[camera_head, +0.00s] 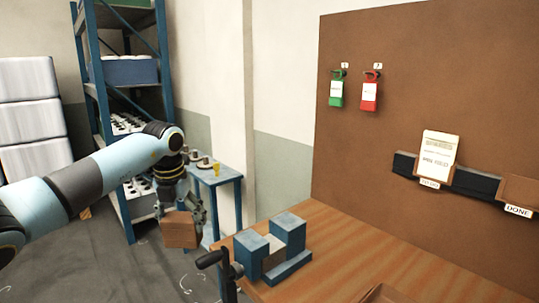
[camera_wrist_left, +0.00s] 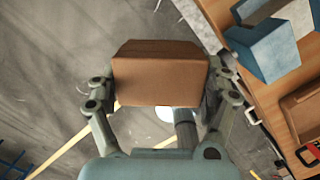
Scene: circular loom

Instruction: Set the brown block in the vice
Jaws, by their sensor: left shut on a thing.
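The brown block (camera_head: 181,229) is held in my left gripper (camera_head: 185,208), left of the bench's near-left corner and over the floor. In the left wrist view the block (camera_wrist_left: 160,72) sits between the two fingers of the left gripper (camera_wrist_left: 160,90), which are shut on it. The blue vice (camera_head: 288,234) stands on the wooden bench to the right of the block, apart from it. Its two jaws have a gap with grey faces between them, and a dark handle is at its left. Part of the vice (camera_wrist_left: 262,50) shows at the wrist view's upper right. My right gripper is not in view.
The wooden bench (camera_head: 345,262) has a brown tray (camera_head: 388,294) at its front edge. A small blue table (camera_head: 222,174) with parts and a blue shelf rack stand behind my left arm. A brown board (camera_head: 420,75) with red and green tags rises behind the bench.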

